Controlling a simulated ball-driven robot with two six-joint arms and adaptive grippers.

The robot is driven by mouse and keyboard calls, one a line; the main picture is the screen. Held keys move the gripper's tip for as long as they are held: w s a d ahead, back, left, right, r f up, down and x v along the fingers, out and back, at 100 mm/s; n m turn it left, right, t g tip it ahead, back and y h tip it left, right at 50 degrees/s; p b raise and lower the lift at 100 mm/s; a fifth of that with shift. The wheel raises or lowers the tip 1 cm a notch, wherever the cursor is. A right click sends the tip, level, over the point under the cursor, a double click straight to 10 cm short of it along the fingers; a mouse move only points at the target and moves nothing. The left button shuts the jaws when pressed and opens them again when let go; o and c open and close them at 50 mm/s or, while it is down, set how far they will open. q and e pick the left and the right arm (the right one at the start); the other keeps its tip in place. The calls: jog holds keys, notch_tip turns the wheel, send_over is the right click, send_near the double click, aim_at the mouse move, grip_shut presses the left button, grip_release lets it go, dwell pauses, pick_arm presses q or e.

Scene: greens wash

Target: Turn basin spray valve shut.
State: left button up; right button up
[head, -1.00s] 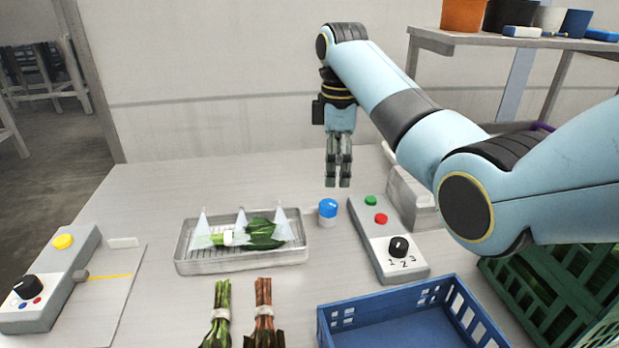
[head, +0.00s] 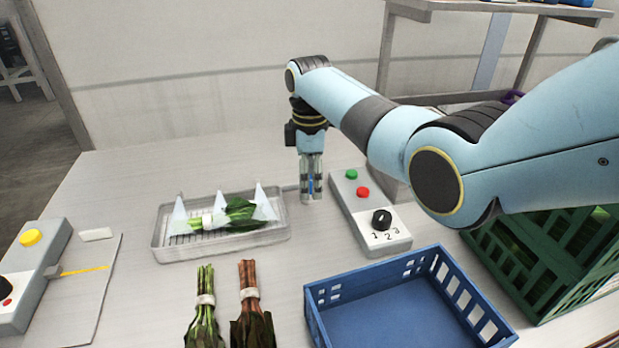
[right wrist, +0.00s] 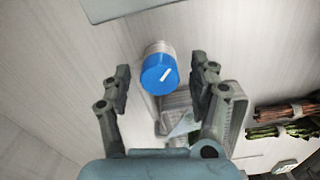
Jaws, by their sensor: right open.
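The wash basin (head: 165,254) is a shallow metal tray left of the valve, with pale spray cones (head: 260,203) over a leafy bunch (head: 236,213). My left gripper is out of view.
A grey control box (head: 395,238) with green and red buttons and a black dial stands just right of the gripper. A blue crate (head: 375,283) and two tied bunches (head: 205,318) are in front. Another box with a yellow button (head: 31,237) is at the left.

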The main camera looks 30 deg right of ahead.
jog(key=c, duration=1.2)
jog(key=shift+o, duration=0.2)
jog(key=m+p, duration=0.2)
jog(key=m, duration=0.1)
jog(key=shift+r+p, duration=0.2)
jog(key=shift+p, duration=0.2)
jog(key=m+p, duration=0.2)
jog(key=m, duration=0.2)
jog(key=shift+m, duration=0.3)
jog(key=m+p, duration=0.2)
jog(key=m, duration=0.3)
jog(key=shift+f, duration=0.1)
jog(key=shift+a+m+p, duration=0.1)
jog(key=shift+m+p, duration=0.25)
jog(key=shift+m, duration=2.35)
